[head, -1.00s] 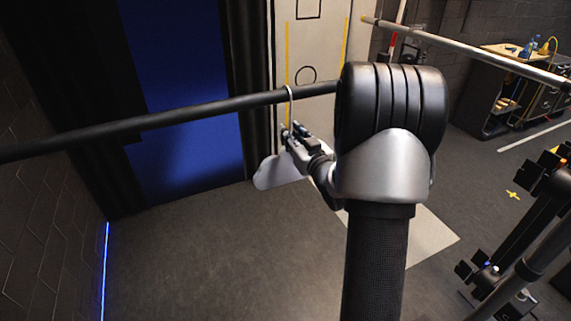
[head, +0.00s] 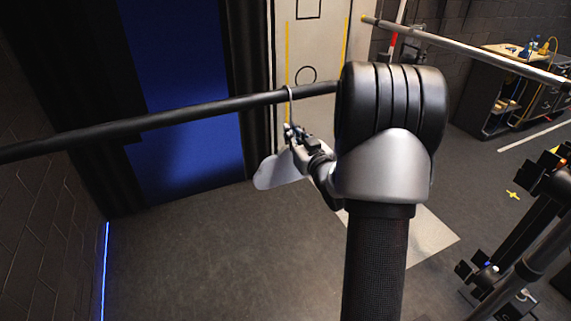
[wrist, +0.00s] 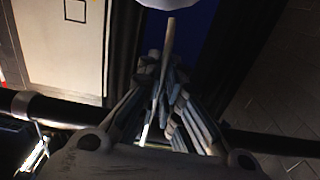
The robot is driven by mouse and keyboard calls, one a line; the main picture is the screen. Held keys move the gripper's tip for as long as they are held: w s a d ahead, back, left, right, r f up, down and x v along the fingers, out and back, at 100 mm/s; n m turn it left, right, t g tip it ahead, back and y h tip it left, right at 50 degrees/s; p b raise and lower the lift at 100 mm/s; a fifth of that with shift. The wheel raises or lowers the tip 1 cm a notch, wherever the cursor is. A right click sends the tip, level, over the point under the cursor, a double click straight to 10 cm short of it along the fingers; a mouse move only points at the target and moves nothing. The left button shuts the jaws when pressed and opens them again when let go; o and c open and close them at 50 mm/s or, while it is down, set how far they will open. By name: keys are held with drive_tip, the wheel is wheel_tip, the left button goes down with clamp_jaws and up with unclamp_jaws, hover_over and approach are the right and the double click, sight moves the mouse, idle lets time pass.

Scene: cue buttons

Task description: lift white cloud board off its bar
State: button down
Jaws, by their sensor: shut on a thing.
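The white cloud board (head: 278,172) hangs below the black bar (head: 180,117) in the head view, partly covered by my gripper. Its thin pale hook (head: 290,93) is looped over the bar. My gripper (head: 290,130) is just below the bar, shut on the board's hanger stem. In the wrist view, the pale stem (wrist: 169,38) runs between the fingers of my gripper (wrist: 164,62), and an edge of the cloud board (wrist: 170,3) shows at the top. The black bar (wrist: 265,143) crosses the lower part of the wrist view.
A second pale bar (head: 470,48) runs across the upper right. A cart (head: 500,100) with small items stands at the far right. Dark equipment (head: 520,215) stands at the lower right. The grey floor (head: 200,260) on the left is clear.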

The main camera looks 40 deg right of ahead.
drive_tip(key=shift+r, duration=0.25)
drive_tip(key=shift+r+p, duration=1.3)
drive_tip(key=shift+r, duration=1.05)
drive_tip(key=b, duration=0.2)
approach(291, 117)
drive_tip(key=v, duration=0.4)
drive_tip(key=shift+s+f, duration=0.1)
drive_tip(key=shift+s, duration=0.25)
